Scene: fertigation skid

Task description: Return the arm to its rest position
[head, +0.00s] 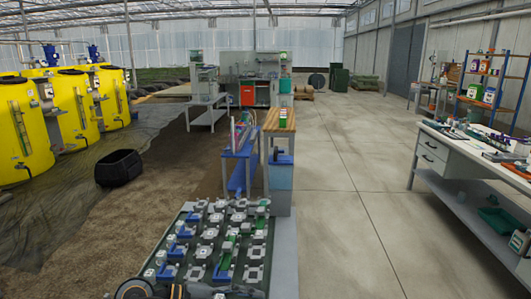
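Neither of my grippers can be made out in the head view. Dark rounded parts show at the bottom edge, left of centre, in front of the skid bench; they may be links of my arm, but they are cut off by the frame. No fingertips show there, and I cannot tell whether anything is held.
A bench of grey and blue fittings (213,243) stands close in front. Behind it are a narrow blue stand (240,170) and a wood-topped cabinet (280,121). Yellow tanks (75,110) stand left, a white workbench (455,155) right. The concrete floor (345,200) between is clear.

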